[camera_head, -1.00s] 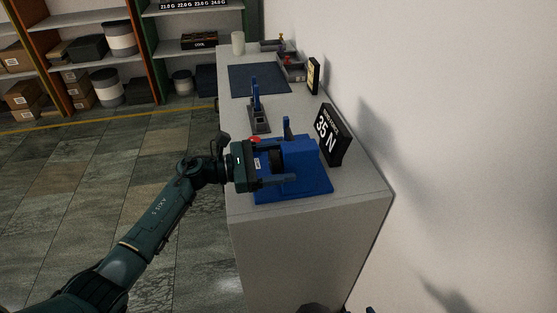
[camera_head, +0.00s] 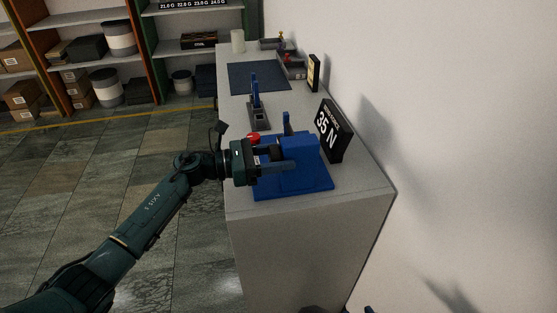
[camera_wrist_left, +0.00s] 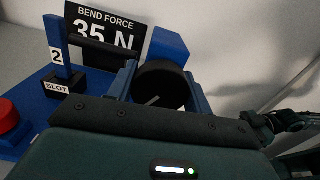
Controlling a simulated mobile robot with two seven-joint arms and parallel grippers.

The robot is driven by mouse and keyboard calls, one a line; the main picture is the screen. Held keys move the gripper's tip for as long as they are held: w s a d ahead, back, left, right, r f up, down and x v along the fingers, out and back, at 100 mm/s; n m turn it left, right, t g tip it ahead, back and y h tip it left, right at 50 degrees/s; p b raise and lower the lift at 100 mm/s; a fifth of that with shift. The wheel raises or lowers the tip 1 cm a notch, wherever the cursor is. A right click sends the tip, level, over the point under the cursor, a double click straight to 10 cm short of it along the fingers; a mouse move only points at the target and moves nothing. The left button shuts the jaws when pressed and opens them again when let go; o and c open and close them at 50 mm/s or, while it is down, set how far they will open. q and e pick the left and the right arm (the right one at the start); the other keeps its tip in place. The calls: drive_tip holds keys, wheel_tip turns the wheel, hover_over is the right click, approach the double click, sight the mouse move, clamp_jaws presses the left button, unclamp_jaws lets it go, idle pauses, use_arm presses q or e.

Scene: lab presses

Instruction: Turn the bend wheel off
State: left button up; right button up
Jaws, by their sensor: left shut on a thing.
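The blue bend press (camera_head: 298,182) stands on the near end of the white bench. In the left wrist view its black bend wheel (camera_wrist_left: 162,86) sits just ahead of my left gripper, between two blue-looking fingers. My left gripper (camera_head: 283,158) reaches the press from the left and is shut on the wheel; its body and fingers hide most of the wheel in the head view. A black sign (camera_head: 331,132) behind the press reads "BEND FORCE 35 N", also in the left wrist view (camera_wrist_left: 103,28). My right gripper is not in view.
A red button (camera_head: 253,138) sits at the press's left. A grey fixture with a blue upright (camera_head: 257,105) stands behind it. A dark mat (camera_head: 257,79), trays and a white cup (camera_head: 238,41) lie farther back. The wall is close on the right.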

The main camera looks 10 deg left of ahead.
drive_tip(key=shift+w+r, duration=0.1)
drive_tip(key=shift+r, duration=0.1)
use_arm(q)
drive_tip(key=o, duration=1)
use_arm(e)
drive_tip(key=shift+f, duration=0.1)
use_arm(q)
drive_tip(key=shift+s+a, duration=0.1)
drive_tip(key=shift+a, duration=0.25)
drive_tip(key=b+v, duration=0.3)
drive_tip(key=v, duration=0.9)
drive_tip(key=shift+s+a, duration=0.1)
drive_tip(key=shift+a, duration=0.15)
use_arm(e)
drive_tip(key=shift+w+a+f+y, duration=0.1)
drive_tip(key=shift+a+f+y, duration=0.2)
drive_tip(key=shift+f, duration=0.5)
